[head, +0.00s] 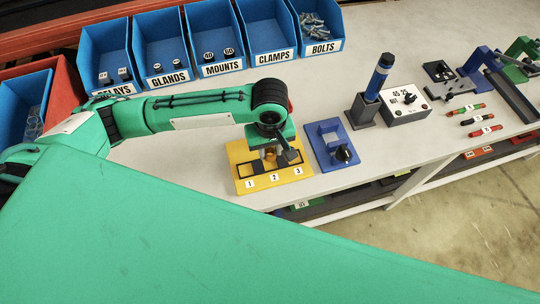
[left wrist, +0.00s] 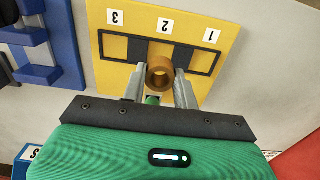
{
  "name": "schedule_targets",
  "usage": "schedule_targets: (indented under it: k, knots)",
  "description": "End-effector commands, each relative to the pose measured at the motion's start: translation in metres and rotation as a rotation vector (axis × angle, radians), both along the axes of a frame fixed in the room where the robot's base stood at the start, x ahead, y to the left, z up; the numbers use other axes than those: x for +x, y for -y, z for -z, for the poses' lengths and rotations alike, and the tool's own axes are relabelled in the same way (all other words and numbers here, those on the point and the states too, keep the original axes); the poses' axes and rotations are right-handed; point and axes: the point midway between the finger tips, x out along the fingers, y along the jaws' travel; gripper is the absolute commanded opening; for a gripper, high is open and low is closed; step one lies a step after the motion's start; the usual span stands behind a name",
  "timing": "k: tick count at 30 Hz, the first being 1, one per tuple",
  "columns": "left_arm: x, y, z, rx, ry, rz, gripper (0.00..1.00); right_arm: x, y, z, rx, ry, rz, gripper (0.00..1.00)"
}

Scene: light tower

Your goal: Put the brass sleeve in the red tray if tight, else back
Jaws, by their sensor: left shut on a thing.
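The brass sleeve (left wrist: 160,72) is a short orange-brown ring between the two grey fingers of my left gripper (left wrist: 160,88), which is shut on it. In the head view, the sleeve (head: 269,154) shows under my left gripper (head: 276,153). It is at the middle, number 2 position of the yellow stand (head: 243,154), which is marked 1, 2 and 3. I cannot tell whether it is seated or just above the stand. My right gripper is out of view.
A blue fixture (head: 323,148) with a black knob stands right of the yellow stand. Beyond it are a blue-topped tool in a dark holder (head: 376,80) and a white box with a dial (head: 404,103). Labelled blue bins (head: 216,38) line the back.

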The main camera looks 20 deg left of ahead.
Motion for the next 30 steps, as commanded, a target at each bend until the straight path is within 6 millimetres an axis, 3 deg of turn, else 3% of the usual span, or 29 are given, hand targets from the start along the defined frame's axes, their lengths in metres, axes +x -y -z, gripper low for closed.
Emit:
schedule_targets:
  k: [9, 21, 22, 25, 30]
  knots:
    - [0.0, 0.0, 0.04, 0.001, -0.001, -0.001, 0.02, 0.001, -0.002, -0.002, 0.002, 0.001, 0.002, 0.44]
    - [0.0, 0.0, 0.046, -0.001, -0.001, -0.001, 0.02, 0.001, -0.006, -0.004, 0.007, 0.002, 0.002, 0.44]
    - [0.0, 0.0, 0.047, -0.001, -0.001, 0.0, 0.32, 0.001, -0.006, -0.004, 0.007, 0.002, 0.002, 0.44]
    - [0.0, 0.0, 0.047, -0.001, -0.001, 0.0, 0.51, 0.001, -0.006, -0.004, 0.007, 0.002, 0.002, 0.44]
    - [0.0, 0.0, 0.047, 0.0, 0.0, 0.0, 0.51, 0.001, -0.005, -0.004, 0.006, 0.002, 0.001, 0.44]
